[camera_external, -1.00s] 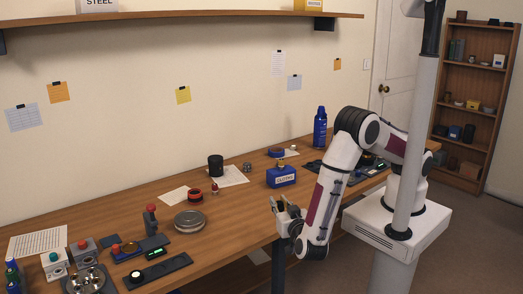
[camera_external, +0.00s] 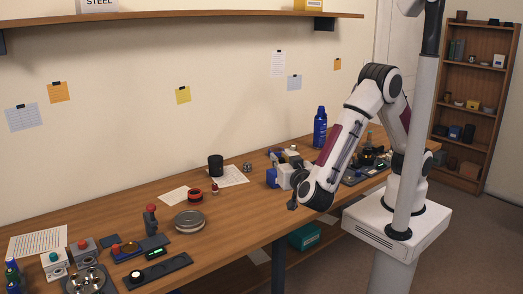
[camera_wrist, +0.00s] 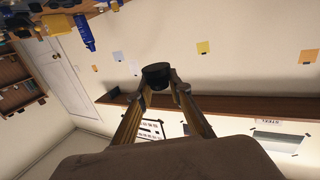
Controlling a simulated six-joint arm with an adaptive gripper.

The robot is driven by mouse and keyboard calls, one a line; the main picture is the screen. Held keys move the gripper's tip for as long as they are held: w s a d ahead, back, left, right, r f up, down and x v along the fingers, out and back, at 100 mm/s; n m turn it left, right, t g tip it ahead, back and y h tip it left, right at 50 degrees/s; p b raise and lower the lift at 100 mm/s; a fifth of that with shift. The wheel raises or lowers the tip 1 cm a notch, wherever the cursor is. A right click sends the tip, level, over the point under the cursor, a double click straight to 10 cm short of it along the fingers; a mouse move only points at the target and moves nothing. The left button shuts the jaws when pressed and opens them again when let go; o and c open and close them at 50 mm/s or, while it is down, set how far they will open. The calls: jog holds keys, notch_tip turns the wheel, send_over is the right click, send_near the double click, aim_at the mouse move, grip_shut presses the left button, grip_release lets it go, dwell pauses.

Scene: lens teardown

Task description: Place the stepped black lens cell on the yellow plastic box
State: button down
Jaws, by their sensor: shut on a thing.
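My gripper (camera_wrist: 158,84) is shut on a small black cylindrical piece (camera_wrist: 156,70), likely the stepped lens cell, held at the fingertips. Its steps are hard to make out in the wrist view. A yellow box (camera_external: 308,5) with a pale label stands on the wall shelf, cut off by the top of the picture. My gripper is well below that shelf.
The wall shelf (camera_external: 200,14) also holds a white box marked STEEL (camera_external: 97,5). Air below the shelf is clear.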

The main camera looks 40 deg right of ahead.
jog(key=w+d+m+g+h, duration=0.1)
jog(key=w+d+m+h, duration=0.1)
jog(key=w+d, duration=0.55)
jog(key=w+d+m+g+h, duration=0.15)
jog(key=w+d, duration=0.25)
jog(key=w, duration=0.7)
jog(key=w+d+m+g+h, duration=0.1)
jog(key=w+d+g+h, duration=0.1)
jog(key=w+d, duration=0.55)
jog(key=w+d+m+g+h, duration=0.15)
jog(key=w+d, duration=0.35)
jog(key=d, duration=0.6)
jog(key=w+d+m+g+h, duration=0.1)
jog(key=w+d+m+g, duration=0.1)
jog(key=d, duration=1.1)
jog(key=w+d+m+g+h, duration=0.2)
jog(key=d, duration=1)
jog(key=s+d+m+g, duration=0.2)
jog(key=s+d+g, duration=0.15)
jog(key=d, duration=1.55)
jog(key=shift+n+t, duration=0.25)
jog(key=shift+n, duration=0.05)
jog(key=shift+s+a+f, duration=0.15)
jog(key=shift+a+f, duration=0.05)
jog(key=shift+f, duration=1.15)
jog(key=shift+s+a+f, duration=0.15)
jog(key=shift+f, duration=1.15)
jog(key=shift+f, duration=0.1)
jog(key=shift+f, duration=3.05)
